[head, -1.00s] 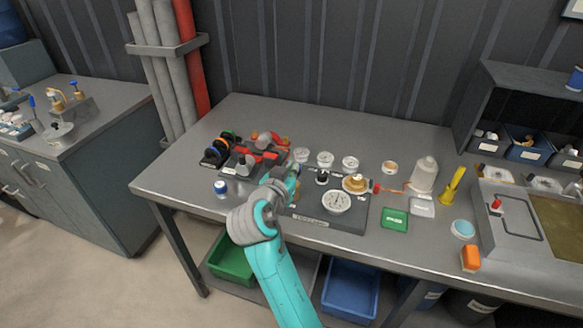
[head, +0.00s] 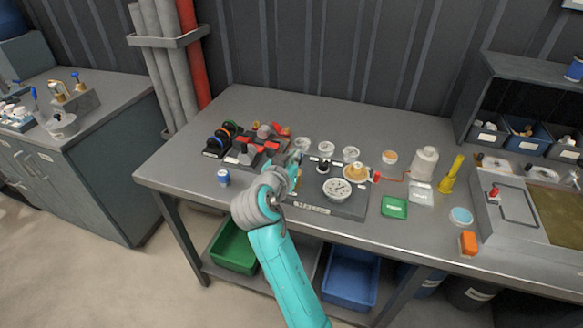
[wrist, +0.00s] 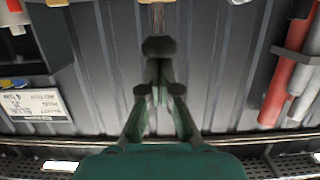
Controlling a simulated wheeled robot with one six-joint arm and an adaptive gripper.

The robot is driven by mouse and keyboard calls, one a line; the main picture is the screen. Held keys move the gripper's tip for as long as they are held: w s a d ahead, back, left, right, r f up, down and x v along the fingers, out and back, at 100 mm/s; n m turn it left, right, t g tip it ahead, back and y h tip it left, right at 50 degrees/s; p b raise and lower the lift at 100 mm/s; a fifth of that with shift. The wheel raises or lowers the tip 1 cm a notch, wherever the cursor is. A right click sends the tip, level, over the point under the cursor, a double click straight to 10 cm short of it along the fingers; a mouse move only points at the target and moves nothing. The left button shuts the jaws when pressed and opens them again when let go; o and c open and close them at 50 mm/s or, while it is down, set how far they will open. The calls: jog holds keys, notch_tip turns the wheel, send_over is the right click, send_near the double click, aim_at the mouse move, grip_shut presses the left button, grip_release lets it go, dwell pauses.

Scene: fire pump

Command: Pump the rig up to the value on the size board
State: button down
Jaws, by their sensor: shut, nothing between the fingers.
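The rig is a dark grey base (head: 313,208) on the bench with a label on its front. A white round gauge (head: 337,189) sits on it; its reading is too small to tell. Behind the gauge are a black knob (head: 323,165) and a brass-coloured part (head: 355,173). My gripper (head: 294,160) is at the rig's left end, partly hidden by my wrist; whether it touches anything there is unclear.
A clear bottle (head: 424,165) with a thin red line stands right of the rig. Small white dials (head: 326,147) stand behind it. A rack of coloured rings (head: 222,141) and red-handled parts (head: 262,146) are at the left.

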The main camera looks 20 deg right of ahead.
jog(key=r+v, duration=0.1)
jog(key=v, duration=0.9)
jog(key=shift+r, duration=0.2)
jog(key=shift+d, duration=0.1)
dwell(5.1)
